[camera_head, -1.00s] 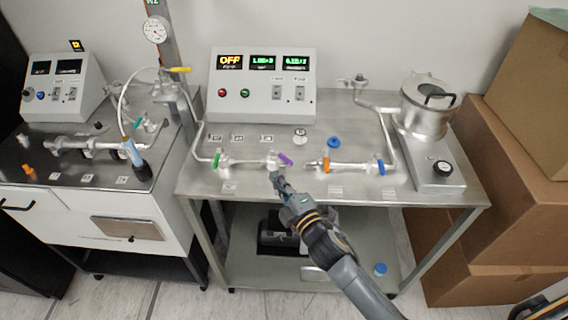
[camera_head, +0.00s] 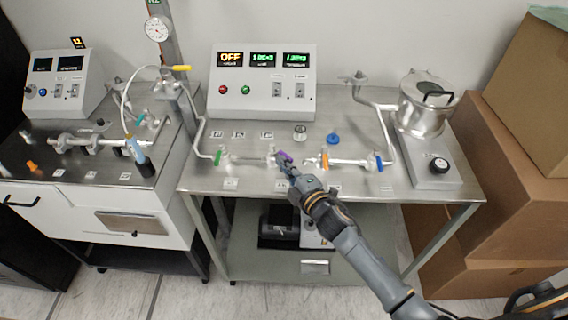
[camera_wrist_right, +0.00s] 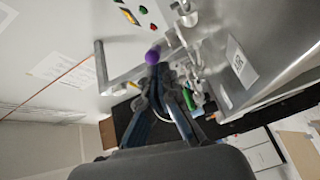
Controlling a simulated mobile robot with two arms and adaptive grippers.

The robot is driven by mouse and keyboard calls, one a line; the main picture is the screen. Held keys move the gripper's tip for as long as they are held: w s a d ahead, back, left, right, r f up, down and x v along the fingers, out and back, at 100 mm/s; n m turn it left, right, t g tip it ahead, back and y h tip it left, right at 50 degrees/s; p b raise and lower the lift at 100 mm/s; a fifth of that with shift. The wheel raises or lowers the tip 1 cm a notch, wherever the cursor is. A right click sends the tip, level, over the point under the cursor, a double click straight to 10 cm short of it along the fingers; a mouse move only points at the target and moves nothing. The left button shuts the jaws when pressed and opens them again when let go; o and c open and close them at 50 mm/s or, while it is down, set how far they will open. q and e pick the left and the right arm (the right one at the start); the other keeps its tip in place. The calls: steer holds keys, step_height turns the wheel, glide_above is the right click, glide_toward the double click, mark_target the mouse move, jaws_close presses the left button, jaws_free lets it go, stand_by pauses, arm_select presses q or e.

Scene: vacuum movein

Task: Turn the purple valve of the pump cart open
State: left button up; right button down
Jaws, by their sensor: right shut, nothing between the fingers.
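The purple valve handle (camera_head: 284,156) sits on the pipe line at the front middle of the steel pump cart (camera_head: 340,182). My right gripper (camera_head: 287,167) is at the purple handle, with its fingertips touching it or very close. In the right wrist view the purple handle (camera_wrist_right: 152,57) shows as a rounded knob just beyond the tips of my right gripper (camera_wrist_right: 158,68). The fingers are shut with nothing between them. Part of the handle and valve body is hidden behind the fingers in the head view. My left gripper is not in view.
A green valve handle (camera_head: 218,158), an orange one (camera_head: 324,160) and a blue one (camera_head: 380,163) are on the same pipe run. A control box (camera_head: 262,85) with a display reading OFF stands behind. Cardboard boxes (camera_head: 520,180) stand at the right.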

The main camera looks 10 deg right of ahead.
steer(key=shift+w+d+r+n+g+y+p, duration=0.1)
steer(key=shift+d+n+g+y+p, duration=0.1)
steer(key=shift+d+n+y, duration=0.25)
steer(key=shift+w+d+n+g+y+p, duration=0.1)
steer(key=shift+d+n+g+y, duration=0.15)
steer(key=shift+y, duration=0.3)
steer(key=shift+w+d+n+g+y, duration=0.25)
steer(key=shift+d+n+y, duration=0.2)
steer(key=shift+n+y, duration=0.2)
steer(key=shift+w+d+b, duration=0.15)
steer(key=shift+d+b, duration=0.25)
